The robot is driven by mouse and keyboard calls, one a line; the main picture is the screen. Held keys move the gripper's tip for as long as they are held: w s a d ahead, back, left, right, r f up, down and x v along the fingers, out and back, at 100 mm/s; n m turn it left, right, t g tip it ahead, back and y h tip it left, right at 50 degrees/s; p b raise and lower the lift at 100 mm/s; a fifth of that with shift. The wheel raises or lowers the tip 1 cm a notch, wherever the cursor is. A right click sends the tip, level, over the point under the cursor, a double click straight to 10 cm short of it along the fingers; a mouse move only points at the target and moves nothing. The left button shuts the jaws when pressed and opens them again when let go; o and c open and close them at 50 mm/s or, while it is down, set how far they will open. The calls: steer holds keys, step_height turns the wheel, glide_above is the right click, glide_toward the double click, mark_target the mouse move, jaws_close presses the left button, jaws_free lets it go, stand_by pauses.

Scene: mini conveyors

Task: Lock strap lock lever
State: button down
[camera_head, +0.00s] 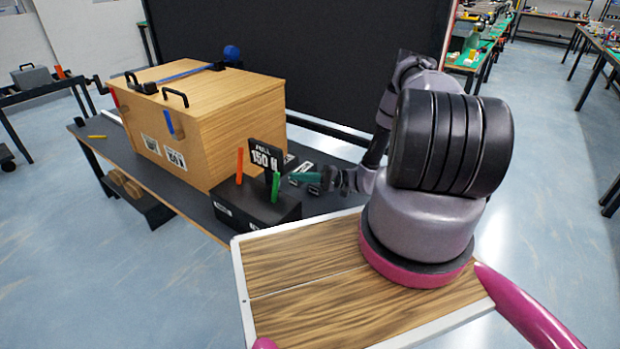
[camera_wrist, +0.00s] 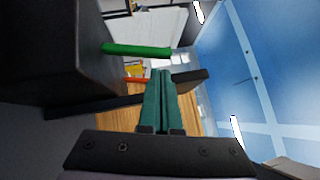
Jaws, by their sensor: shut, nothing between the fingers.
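A blue strap (camera_head: 185,75) runs across the top of a wooden box (camera_head: 240,127) and continues as a blue tab (camera_head: 169,122) down its front. A blue ball knob (camera_head: 231,53) stands at the strap's far end, near a small black piece (camera_head: 217,66); I cannot tell for sure which part is the strap lock lever. My gripper (camera_head: 300,179) is low at the right of the wooden box, beside a black unit (camera_head: 258,212), apart from the strap. Its green fingers also show in the wrist view (camera_wrist: 160,75); they are shut and empty.
The black unit carries an orange bar (camera_head: 239,165), a green bar (camera_head: 275,187) and a "PULL 150 N" sign (camera_head: 266,158). The green bar (camera_wrist: 137,49) is close in the wrist view. The dark table (camera_head: 185,191) ends in front; a black panel (camera_head: 300,60) stands behind.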

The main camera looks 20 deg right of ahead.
mark_target(275, 187)
steer(key=shift+x, duration=1.75)
